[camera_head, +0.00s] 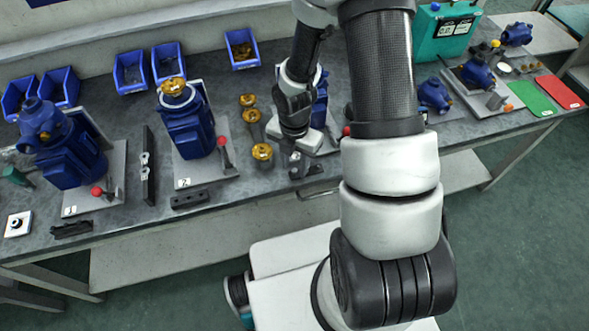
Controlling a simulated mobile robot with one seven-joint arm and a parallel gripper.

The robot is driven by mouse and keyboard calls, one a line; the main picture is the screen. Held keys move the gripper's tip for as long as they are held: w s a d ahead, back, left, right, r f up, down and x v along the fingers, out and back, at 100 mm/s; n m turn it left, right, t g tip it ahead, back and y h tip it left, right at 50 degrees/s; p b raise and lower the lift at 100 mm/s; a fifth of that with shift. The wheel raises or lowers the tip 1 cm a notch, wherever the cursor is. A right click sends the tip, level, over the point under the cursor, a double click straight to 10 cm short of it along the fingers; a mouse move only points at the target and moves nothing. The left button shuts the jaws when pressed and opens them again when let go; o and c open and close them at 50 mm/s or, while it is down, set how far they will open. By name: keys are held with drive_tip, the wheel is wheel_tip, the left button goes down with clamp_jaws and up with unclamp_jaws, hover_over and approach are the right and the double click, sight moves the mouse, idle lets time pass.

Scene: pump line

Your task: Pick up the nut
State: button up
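My gripper (304,168) hangs low over the front part of the grey bench, right of the brass-coloured parts. Its fingers are small and partly dark against the bench, so I cannot tell whether they are open or hold anything. I cannot make out a nut for certain. Small brownish pieces lie in a blue bin (242,48) at the back of the bench, too small to identify. Small light ring-like pieces (145,159) sit on a dark strip between the stations marked 1 and 2, well left of my gripper.
Blue pumps stand on plates at station 1 (68,155) and station 2 (186,128). Several brass-coloured parts (262,152) stand left of my gripper. My arm hides much of a third blue pump. Green (531,97) and red (559,91) mats lie at right.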

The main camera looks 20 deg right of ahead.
drive_tip(key=shift+f, duration=0.2)
drive_tip(key=shift+c, duration=0.4)
clamp_jaws()
